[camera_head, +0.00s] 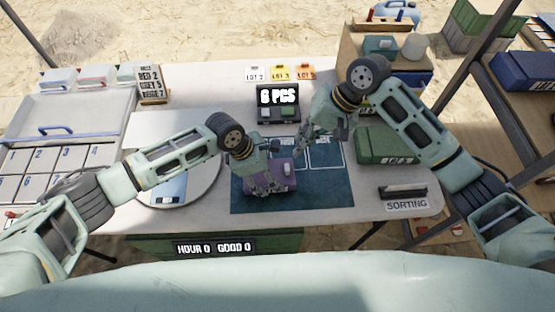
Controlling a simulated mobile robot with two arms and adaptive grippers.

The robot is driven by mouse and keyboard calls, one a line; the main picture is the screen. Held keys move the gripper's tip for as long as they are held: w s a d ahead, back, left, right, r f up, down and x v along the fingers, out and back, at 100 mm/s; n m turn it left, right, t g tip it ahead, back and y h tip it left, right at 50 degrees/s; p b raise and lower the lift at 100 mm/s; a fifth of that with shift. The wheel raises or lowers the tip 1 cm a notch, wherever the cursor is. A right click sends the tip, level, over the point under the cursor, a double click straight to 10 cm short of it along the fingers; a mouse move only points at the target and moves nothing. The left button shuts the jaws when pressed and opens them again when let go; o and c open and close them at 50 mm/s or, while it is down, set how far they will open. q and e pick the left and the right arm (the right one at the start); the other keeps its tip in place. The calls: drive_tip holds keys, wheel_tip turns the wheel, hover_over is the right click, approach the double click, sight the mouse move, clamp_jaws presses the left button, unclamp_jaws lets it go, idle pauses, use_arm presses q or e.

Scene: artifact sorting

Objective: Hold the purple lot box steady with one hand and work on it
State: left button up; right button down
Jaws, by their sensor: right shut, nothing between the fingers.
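The purple lot box (286,181) lies on the dark teal mat (331,196) at the middle of the table. My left gripper (267,188) is over the box's left part and hides some of it. Its fingers point down at the box, but I cannot tell whether they touch or grip it. My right gripper (301,151) is shut and empty, just above and behind the box's right end. A small light-coloured part shows on the box's right side.
A green box (383,146) and a SORTING sign (406,204) stand to the right. A round white plate (207,186) and numbered tray (75,160) lie left. The mat's front right is clear.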

drive_tip(key=n, duration=0.4)
drive_tip(key=n+y, duration=0.2)
drive_tip(key=n, duration=1.5)
hover_over(278, 172)
wheel_tip(278, 172, down, 8)
drive_tip(key=shift+r, duration=0.2)
